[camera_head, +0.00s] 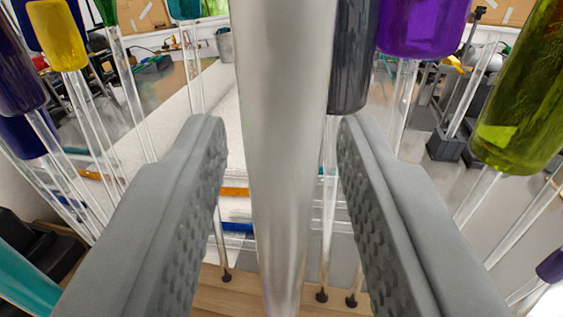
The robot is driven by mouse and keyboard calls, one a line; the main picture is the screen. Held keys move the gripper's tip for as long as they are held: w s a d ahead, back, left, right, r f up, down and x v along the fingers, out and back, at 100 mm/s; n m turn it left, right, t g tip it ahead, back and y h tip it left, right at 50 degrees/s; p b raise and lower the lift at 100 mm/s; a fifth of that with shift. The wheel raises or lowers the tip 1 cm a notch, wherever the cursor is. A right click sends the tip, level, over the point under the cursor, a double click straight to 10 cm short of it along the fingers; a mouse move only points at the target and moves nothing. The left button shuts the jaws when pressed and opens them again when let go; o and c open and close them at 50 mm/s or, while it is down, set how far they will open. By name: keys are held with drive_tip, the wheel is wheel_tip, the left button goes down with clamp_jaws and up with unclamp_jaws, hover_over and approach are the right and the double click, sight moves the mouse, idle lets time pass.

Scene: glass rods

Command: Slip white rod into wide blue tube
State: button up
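A long whitish, grey-toned rod (284,190) stands upright through the middle of the view, wider at the top and narrower toward the bottom. My gripper (281,122) has its two grey, studded fingers spread on either side of the rod. A gap shows between the rod and each finger. I cannot tell how far the rod lies in depth from the fingertips. Dark blue tubes show at the left edge, one higher (18,75) and one lower (24,137). I cannot tell which, if any, is the wide blue tube.
Clear rods with coloured ends crowd both sides: yellow (57,35), dark grey (352,60), purple (422,25) and olive green (518,95). The dark grey one is close beside the rod. A wooden surface (240,298) lies below.

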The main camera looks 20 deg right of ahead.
drive_tip(key=v, duration=1.7)
drive_tip(key=shift+s, duration=0.2)
drive_tip(key=shift+a, duration=0.1)
idle(0.3)
drive_tip(key=s+a+f+n+y, duration=0.1)
drive_tip(key=s+a+f+y, duration=0.1)
drive_tip(key=s+a+f, duration=0.3)
drive_tip(key=s+a+f+n+y, duration=0.2)
drive_tip(key=s+a+f, duration=0.2)
drive_tip(key=s+f, duration=0.4)
drive_tip(key=s+a+f+n+y, duration=0.1)
drive_tip(key=s+a+f+y, duration=0.2)
drive_tip(key=f, duration=1.2)
drive_tip(key=s+a, duration=0.2)
drive_tip(key=s, duration=0.2)
drive_tip(key=shift+s+a+f+n+t, duration=0.25)
drive_tip(key=shift+a+f+n+t, duration=0.05)
drive_tip(key=shift+f+t, duration=0.1)
drive_tip(key=shift+d, duration=0.1)
